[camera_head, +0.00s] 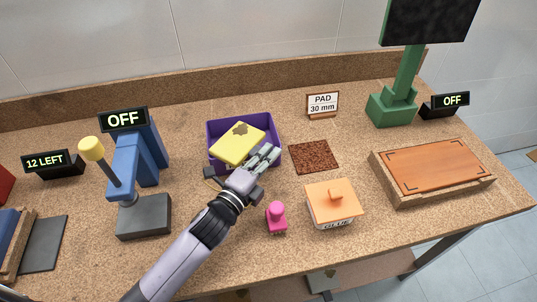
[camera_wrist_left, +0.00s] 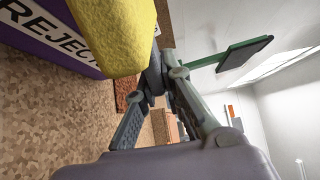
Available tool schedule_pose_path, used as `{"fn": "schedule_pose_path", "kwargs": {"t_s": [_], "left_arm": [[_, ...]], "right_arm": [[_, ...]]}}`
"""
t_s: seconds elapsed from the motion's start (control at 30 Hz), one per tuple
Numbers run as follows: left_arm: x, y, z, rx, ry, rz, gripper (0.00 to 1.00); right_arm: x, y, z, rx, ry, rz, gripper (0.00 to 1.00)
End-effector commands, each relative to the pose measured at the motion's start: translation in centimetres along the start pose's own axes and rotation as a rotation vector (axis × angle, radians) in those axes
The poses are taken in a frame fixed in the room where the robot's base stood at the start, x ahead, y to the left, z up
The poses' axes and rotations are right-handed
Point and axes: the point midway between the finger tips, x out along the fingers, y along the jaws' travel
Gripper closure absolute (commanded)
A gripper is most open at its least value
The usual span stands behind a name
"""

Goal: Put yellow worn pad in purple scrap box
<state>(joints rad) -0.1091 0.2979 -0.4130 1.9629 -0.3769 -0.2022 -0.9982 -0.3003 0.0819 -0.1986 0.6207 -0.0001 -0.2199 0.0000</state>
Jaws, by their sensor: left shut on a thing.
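The yellow worn pad (camera_head: 238,143), with a dark worn patch on its top, is at the purple scrap box (camera_head: 274,129), tilted and seemingly above its opening. My left gripper (camera_head: 266,156) is shut on the pad's right side, over the box's front right. In the left wrist view the pad (camera_wrist_left: 115,30) shows large and close, in front of the purple box (camera_wrist_left: 50,48) with its "REJECT" label. The left gripper's fingers (camera_wrist_left: 157,78) reach to the pad's edge there. The pad hides most of the box's inside. My right gripper is not in view.
A brown mat (camera_head: 314,157) lies right of the box, with a "PAD 30 mm" sign (camera_head: 322,104) behind. A pink-handled object (camera_head: 277,216) and an orange-lidded container (camera_head: 333,203) stand in front. A blue press (camera_head: 124,170) is left; a wooden tray (camera_head: 437,198) is right.

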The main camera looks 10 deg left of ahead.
Motion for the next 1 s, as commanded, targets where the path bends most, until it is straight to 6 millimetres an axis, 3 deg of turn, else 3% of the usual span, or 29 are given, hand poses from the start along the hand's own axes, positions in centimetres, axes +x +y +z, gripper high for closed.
{"fn": "schedule_pose_path", "kwargs": {"t_s": [0.03,0.07,0.33,0.63,0.8,1.0], "left_arm": [[0.0,-0.1,0.0,0.000,0.000,-0.001,1.00],[0.0,-0.1,0.0,0.000,0.000,0.000,0.90],[0.0,-0.1,0.0,0.000,0.000,0.000,0.72],[0.0,-0.1,0.0,0.000,0.000,0.000,0.72],[0.0,-1.8,0.0,0.000,0.000,-0.002,0.72],[-4.0,-0.9,0.0,-0.001,0.000,0.004,0.72]], "right_arm": [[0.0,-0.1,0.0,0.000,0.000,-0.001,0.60],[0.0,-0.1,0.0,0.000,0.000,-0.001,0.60],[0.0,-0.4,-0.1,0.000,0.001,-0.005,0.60],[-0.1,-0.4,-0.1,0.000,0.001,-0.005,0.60],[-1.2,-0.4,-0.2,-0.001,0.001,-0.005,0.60],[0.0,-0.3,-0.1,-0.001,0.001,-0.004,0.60]]}}
